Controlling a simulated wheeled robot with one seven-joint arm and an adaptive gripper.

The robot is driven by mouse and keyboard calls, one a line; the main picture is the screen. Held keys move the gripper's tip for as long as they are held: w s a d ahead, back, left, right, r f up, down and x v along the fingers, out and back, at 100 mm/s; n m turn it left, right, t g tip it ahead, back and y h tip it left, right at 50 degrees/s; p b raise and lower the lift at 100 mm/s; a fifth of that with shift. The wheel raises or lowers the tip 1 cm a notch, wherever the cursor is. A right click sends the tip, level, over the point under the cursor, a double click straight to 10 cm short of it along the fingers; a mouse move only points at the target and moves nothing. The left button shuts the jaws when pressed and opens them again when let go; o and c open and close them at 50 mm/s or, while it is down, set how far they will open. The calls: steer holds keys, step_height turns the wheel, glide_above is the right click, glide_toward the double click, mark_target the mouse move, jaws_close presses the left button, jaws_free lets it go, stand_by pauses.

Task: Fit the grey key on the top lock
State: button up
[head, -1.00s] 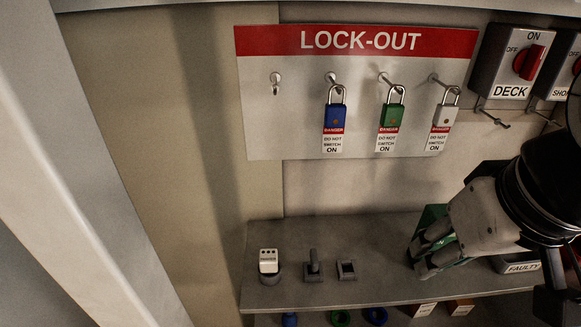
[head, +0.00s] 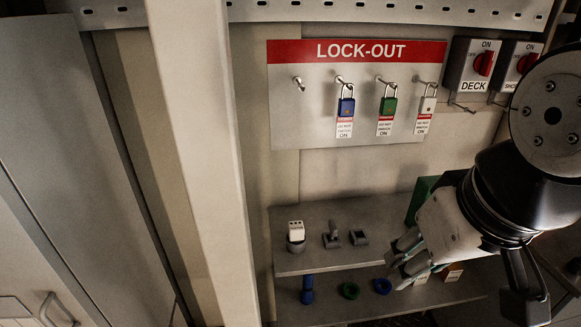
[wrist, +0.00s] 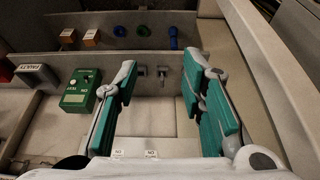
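No thing is plainly recognisable as a key. A small grey upright piece on a base (head: 332,236) stands on the upper shelf (head: 300,265) and may be the grey key. Beside it are a white block on a round grey base (head: 296,233) and a hollow grey square (head: 359,237). My gripper (head: 398,262) is right of these, over the shelf's front edge. In the wrist view its teal-padded fingers (wrist: 160,95) are wide apart and empty. Two small grey pieces (wrist: 140,72) (wrist: 162,72) show beyond the gap. I cannot tell which lock is the top lock.
Blue (head: 346,107), green (head: 388,105) and white (head: 429,104) padlocks hang on the lock-out board (head: 300,125). Switch boxes (head: 474,65) are right of it. A green box (wrist: 80,92) stands near my gripper. Rings (head: 350,290) lie below. A pale post (head: 200,150) rises left.

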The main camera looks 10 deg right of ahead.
steer(key=w+d+f+h+p, duration=0.1)
steer(key=w+f, duration=0.1)
steer(key=w, duration=1.1)
steer(key=y, duration=0.1)
glide_toward(334, 225)
steer(key=p+v, duration=0.1)
steer(key=v, duration=0.2)
steer(key=shift+d+r, duration=0.15)
steer(key=shift+d, duration=0.05)
steer(key=shift+w, duration=0.1)
steer(key=b+x, duration=0.1)
steer(key=x, duration=0.7)
steer(key=shift+w+a+f+b, duration=0.1)
steer(key=shift+w+f+b, duration=0.05)
steer(key=shift+f+b, duration=0.2)
steer(key=shift+x, duration=2.55)
steer(key=shift+a, duration=0.1)
